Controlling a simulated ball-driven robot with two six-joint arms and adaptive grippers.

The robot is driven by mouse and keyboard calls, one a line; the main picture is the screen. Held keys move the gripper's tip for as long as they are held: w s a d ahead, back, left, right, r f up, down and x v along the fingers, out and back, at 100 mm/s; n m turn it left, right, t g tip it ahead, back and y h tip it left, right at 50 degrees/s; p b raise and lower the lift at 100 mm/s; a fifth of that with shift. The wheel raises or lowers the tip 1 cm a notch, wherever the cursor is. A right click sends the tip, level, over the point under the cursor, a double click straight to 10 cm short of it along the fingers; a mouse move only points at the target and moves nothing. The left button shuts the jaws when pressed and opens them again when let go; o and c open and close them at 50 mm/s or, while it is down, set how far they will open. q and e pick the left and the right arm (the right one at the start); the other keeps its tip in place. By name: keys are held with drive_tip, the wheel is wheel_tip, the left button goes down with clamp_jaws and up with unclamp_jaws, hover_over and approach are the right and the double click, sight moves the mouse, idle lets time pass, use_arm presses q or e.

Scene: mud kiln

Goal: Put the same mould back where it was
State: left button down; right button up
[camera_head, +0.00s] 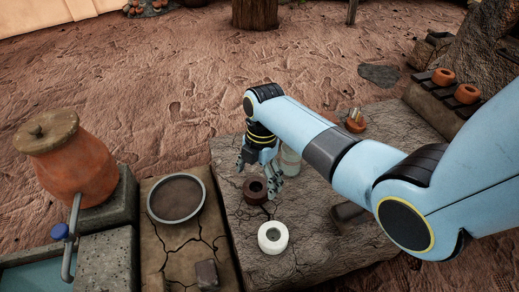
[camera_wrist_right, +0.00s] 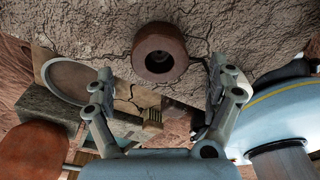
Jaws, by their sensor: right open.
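A dark brown, short round mould with a hole in its top (camera_head: 255,191) stands upright on the cracked stone slab (camera_head: 320,215). It also shows in the right wrist view, as a reddish-brown ring (camera_wrist_right: 160,68). A white round piece with a central hole (camera_head: 273,237) stands nearer me on the same slab. I cannot tell from these frames which one is the task's mould. My right gripper (camera_head: 260,174) is open and empty, its fingers pointing down close to the brown mould. In the right wrist view the gripper (camera_wrist_right: 163,72) has its fingertips spread wide. My left gripper is not in view.
A pale glassy jar (camera_head: 290,162) stands behind the gripper, partly hidden. A grey round pan (camera_head: 176,198) and a small brown block (camera_head: 206,274) lie left of the slab. An orange lidded pot (camera_head: 75,165) is further left. Orange pots (camera_head: 443,77) stand at the far right.

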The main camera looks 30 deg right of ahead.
sight(260, 183)
wheel_tip(260, 183, up, 3)
drive_tip(key=shift+w+d+f+p, duration=0.1)
drive_tip(key=shift+w+f+p, duration=0.1)
drive_tip(key=shift+p, duration=0.35)
wheel_tip(260, 183, up, 5)
drive_tip(key=p, duration=0.3)
drive_tip(key=s+d+f+m+t+h, duration=0.1)
drive_tip(key=s+d+f+m, duration=0.15)
drive_tip(key=s+m, duration=0.85)
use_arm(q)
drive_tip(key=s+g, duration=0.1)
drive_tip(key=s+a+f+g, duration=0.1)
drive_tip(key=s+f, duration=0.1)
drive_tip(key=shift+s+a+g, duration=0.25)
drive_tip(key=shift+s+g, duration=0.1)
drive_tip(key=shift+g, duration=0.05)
use_arm(e)
drive_tip(key=s+r+m, duration=0.3)
drive_tip(key=s+m, duration=0.2)
drive_tip(key=s, duration=0.2)
drive_tip(key=s+d+r+m+t, duration=0.1)
drive_tip(key=s+r+m, duration=0.3)
drive_tip(key=s, duration=0.4)
drive_tip(key=shift+s+m+h, duration=0.25)
drive_tip(key=shift+m+h, duration=0.15)
drive_tip(key=shift+m, duration=0.1)
drive_tip(key=shift+r, duration=0.1)
